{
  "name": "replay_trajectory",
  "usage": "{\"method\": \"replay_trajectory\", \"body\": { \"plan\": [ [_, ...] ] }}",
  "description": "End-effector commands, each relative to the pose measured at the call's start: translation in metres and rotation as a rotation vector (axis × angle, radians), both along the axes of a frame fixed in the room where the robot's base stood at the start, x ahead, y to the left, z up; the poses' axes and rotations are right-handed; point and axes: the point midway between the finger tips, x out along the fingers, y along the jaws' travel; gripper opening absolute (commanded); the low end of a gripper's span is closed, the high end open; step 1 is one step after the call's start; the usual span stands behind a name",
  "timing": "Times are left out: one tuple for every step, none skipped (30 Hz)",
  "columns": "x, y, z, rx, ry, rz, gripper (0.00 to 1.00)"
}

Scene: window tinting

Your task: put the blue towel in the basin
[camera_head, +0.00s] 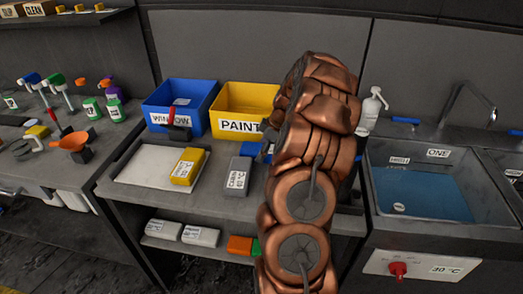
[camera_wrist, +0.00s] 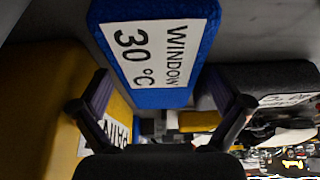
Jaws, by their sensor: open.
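The blue towel (camera_wrist: 155,50) fills the upper middle of the wrist view as a thick blue block with a white label reading WINDOW 30 °C. My gripper (camera_wrist: 165,103) is open, its dark fingers spread wide below the towel in that picture; I cannot tell whether they touch it. In the head view only a blue patch of the towel (camera_head: 250,148) shows on the table beside my copper arm, which hides the gripper. The basin (camera_head: 428,160) is the grey sink at the right, holding blue water and labelled ONE.
A blue bin (camera_head: 182,93) and a yellow bin labelled PAINT (camera_head: 250,98) stand at the table's back. A yellow block (camera_head: 188,166) and a grey block (camera_head: 238,175) lie in front. A spray bottle (camera_head: 370,110) and a tap (camera_head: 468,98) stand near the basin.

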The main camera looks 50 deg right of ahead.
Motion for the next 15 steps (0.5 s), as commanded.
{"method": "replay_trajectory", "body": {
  "plan": [
    [0.0007,0.0001,-0.001,-0.001,-0.001,0.0,1.0],
    [0.0009,0.0,-0.0016,-0.002,-0.001,-0.001,1.0],
    [0.0011,-0.0002,-0.0017,-0.002,-0.002,-0.001,1.0],
    [0.0011,-0.0002,-0.0017,-0.002,-0.002,-0.001,1.0],
    [0.0011,-0.0002,-0.0016,-0.002,-0.002,-0.001,1.0],
    [0.0011,-0.0002,-0.0016,-0.002,-0.002,-0.001,1.0],
    [0.0012,-0.0003,-0.0016,-0.002,-0.002,-0.001,0.99],
    [0.0011,-0.0002,-0.0016,-0.002,-0.002,-0.001,0.96],
    [0.0011,-0.0002,-0.0016,-0.002,-0.002,-0.001,0.92],
    [0.0011,-0.0002,-0.0015,-0.002,-0.002,-0.001,0.89],
    [0.0011,-0.0002,-0.0015,-0.002,-0.002,-0.001,0.85],
    [0.0011,-0.0002,-0.0015,-0.002,-0.002,-0.001,0.81],
    [0.0011,-0.0002,-0.0015,-0.002,-0.002,-0.001,0.78],
    [0.0011,-0.0002,-0.0015,-0.002,-0.002,-0.001,0.75],
    [0.0011,-0.0002,-0.0015,-0.002,-0.002,-0.001,0.71]
  ]
}}
